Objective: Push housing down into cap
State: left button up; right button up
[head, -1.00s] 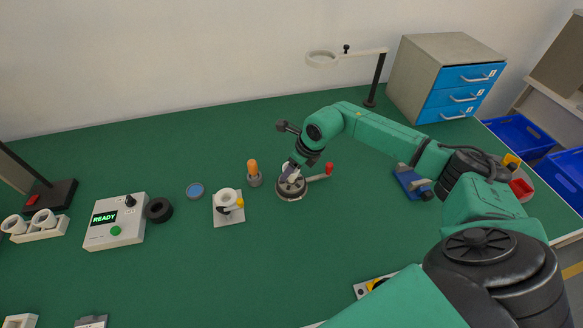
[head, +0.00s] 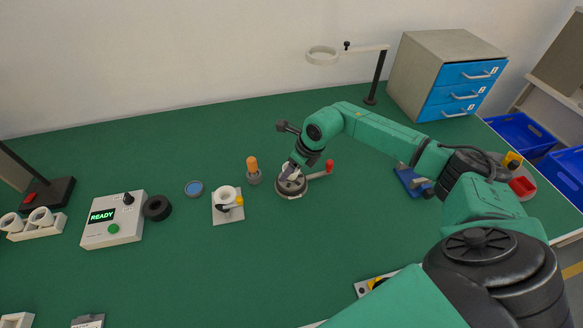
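My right gripper (head: 293,172) points down at a round dark fixture (head: 293,188) with a red-knobbed lever (head: 329,166) at its right. A small white part, likely the housing (head: 289,169), shows at the fingertips, low in the middle of the fixture. The cap is not clearly visible; the gripper and fixture hide that spot. The fingers are too small and covered to tell whether they are closed on the white part. My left gripper is not in the head view.
Left of the fixture stand an orange-topped part in a grey holder (head: 253,172), a white socket stand (head: 228,208), a blue-centred disc (head: 194,189), a black ring (head: 158,207) and a control box reading READY (head: 113,220). A ring lamp (head: 323,55) overhangs behind.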

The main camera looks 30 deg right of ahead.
jog(key=shift+f, duration=0.1)
jog(key=o, duration=1.4)
jog(key=b+v, duration=0.3)
jog(key=v, duration=1.1)
jog(key=shift+s+d+r, duration=0.15)
jog(key=shift+s+r, duration=0.05)
jog(key=shift+r, duration=0.05)
